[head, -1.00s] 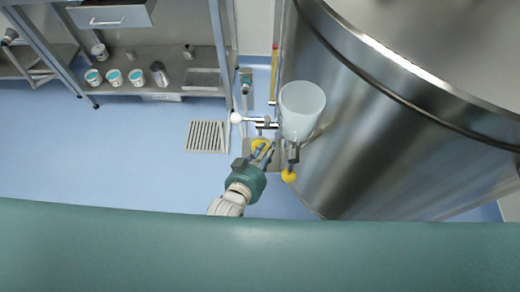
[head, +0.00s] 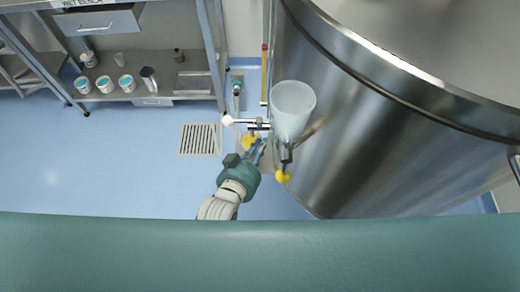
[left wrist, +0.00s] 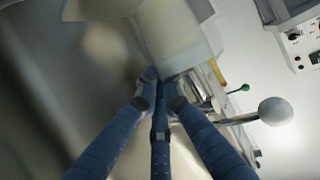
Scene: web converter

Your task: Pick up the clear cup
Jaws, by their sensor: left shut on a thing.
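The clear cup (head: 293,110) is a frosted, see-through vessel beside the steel tank, wide at the top and narrow at the bottom. In the left wrist view the pale cup (left wrist: 172,38) fills the top middle, just beyond my fingertips. My left gripper (head: 261,146) is at the lower left of the cup, its blue fingers pointing up and right. In the left wrist view the fingertips of this gripper (left wrist: 160,78) come together at the cup's lower edge. The exact contact is hard to see. My right gripper is not in view.
A big steel tank (head: 400,140) stands close on the right. A white ball-ended handle (head: 227,121) and yellow knobs (head: 283,176) sit around the gripper. A steel bench (head: 150,90) with several small tubs is at the back left. The blue floor (head: 90,160) at left is clear.

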